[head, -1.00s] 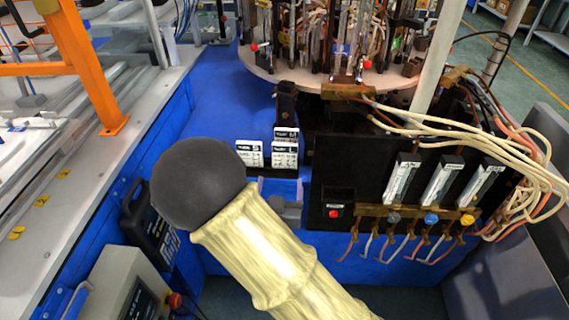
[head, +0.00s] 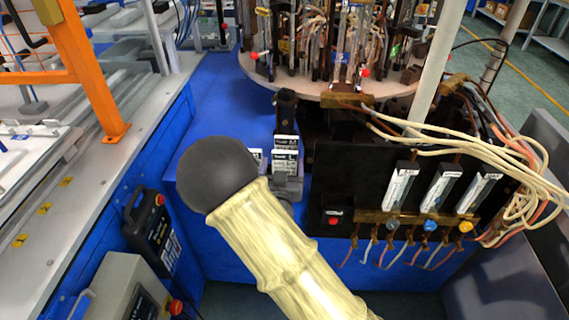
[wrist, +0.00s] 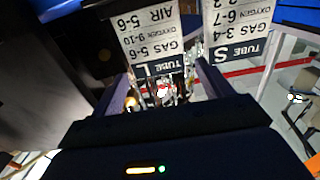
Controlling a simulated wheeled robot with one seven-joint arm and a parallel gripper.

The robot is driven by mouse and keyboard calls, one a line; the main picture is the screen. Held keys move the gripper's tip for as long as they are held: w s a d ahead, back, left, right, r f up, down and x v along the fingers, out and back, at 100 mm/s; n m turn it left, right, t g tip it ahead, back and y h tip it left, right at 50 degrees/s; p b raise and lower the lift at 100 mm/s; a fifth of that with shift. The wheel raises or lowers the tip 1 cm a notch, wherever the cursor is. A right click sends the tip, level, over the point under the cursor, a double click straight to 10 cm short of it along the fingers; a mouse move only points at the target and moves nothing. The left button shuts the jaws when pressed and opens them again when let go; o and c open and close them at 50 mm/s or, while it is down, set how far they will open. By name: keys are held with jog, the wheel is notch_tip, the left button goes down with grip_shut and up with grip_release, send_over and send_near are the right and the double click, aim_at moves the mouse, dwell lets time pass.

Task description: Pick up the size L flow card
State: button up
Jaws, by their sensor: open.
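The size L flow card (head: 285,163) is white with a dark header and stands upright in the head view. It also shows upside down in the wrist view (wrist: 152,38), marked TUBE L. My gripper (wrist: 166,92) is open, with one finger on each side of the L card's header end; I cannot tell whether either touches it.
The size S card (wrist: 237,28) stands right of the L card in the wrist view, close to the right finger. Another card (head: 285,141) stands behind the L card. A black panel (head: 340,175) with flow tubes and hoses is to the right.

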aim_at(285, 156)
jog(key=w, duration=0.4)
jog(key=shift+w+d+r, duration=0.15)
jog(key=shift+w+d, duration=0.1)
jog(key=shift+w, duration=0.15)
jog(key=shift+c, duration=0.2)
jog(key=c, duration=0.7)
